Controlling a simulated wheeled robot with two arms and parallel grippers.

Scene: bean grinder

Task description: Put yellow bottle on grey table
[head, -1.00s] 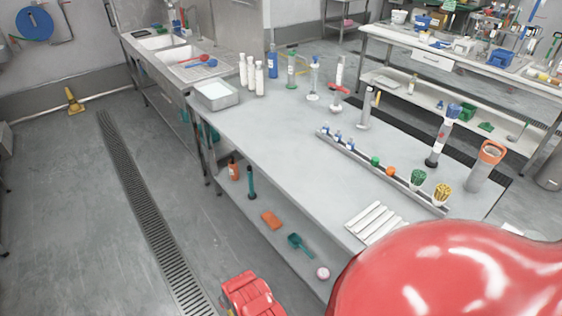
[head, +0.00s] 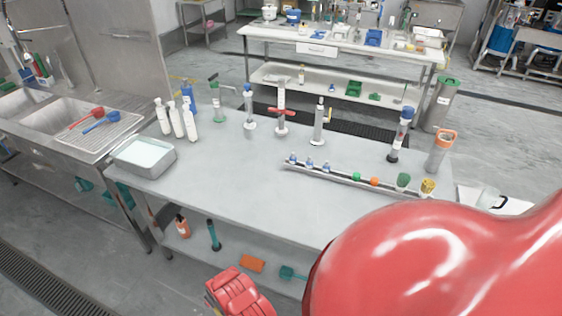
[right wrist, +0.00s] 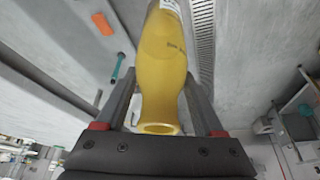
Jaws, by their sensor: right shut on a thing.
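The yellow bottle (right wrist: 163,65) is between the two fingers of my right gripper (right wrist: 160,78) in the right wrist view, and the gripper is shut on it. The bottle's round open-looking end faces the camera, and its far end runs out of the top of the frame. In the head view, a long table with a grey top (head: 235,185) stands in front of me. My red arm covers its near right part. The bottle and right gripper are not visible in the head view. My left gripper is not in view.
White bottles (head: 177,119) and a metal tray (head: 143,154) stand at the table's left end. A rack (head: 340,178) with small items runs across its right half. Tall dispensers (head: 319,122) line the back. The front-left middle of the top is clear.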

